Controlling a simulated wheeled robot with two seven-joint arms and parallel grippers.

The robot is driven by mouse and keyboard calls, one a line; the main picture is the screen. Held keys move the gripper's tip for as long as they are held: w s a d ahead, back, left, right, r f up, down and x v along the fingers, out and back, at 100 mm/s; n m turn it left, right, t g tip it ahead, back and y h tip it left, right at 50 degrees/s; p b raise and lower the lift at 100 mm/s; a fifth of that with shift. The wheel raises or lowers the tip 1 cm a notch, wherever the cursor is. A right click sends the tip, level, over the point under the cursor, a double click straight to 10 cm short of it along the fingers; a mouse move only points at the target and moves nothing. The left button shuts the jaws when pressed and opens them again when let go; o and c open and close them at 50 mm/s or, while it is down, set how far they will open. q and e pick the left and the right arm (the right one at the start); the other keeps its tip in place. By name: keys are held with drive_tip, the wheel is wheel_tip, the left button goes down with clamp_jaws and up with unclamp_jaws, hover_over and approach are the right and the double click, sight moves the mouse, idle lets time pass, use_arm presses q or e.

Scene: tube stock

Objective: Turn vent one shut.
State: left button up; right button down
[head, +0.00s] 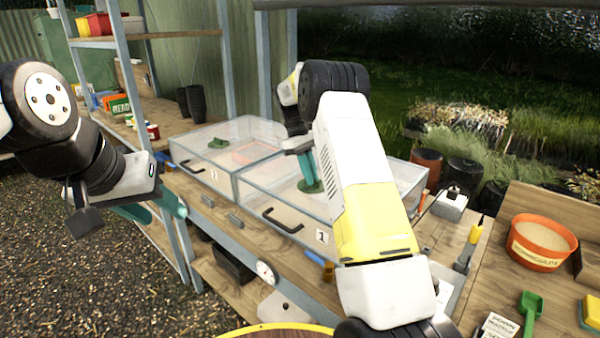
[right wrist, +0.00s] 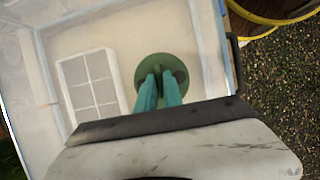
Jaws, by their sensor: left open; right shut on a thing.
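Vent one is a round green disc (head: 316,189) with a raised ridge, on the clear lid of the box labelled 1 (head: 322,236). The right wrist view shows the disc (right wrist: 146,66) from above. My right gripper (head: 310,180) points down at it, its teal fingers (right wrist: 159,82) shut on the ridge. Dark openings show at the side of the disc; the fingers and gripper body hide its near part. My left gripper (head: 152,207) is open and empty at the left, in front of the bench and away from the vent.
A second clear box (head: 213,175), labelled 2, with its own green vent (head: 218,143), adjoins on the left. Box 1 has a black front handle (head: 283,221). An orange sand pot (head: 541,243) and a green scoop (head: 530,306) are at the right. Shelving posts stand behind my left gripper.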

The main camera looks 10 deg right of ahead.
idle(0.4)
drive_tip(key=c, duration=1.5)
unclamp_jaws()
drive_tip(key=shift+r, duration=0.1)
drive_tip(key=v, duration=0.7)
drive_tip(key=shift+w+a+r, duration=0.1)
drive_tip(key=shift+w+r, duration=0.1)
drive_tip(key=shift+r, duration=0.1)
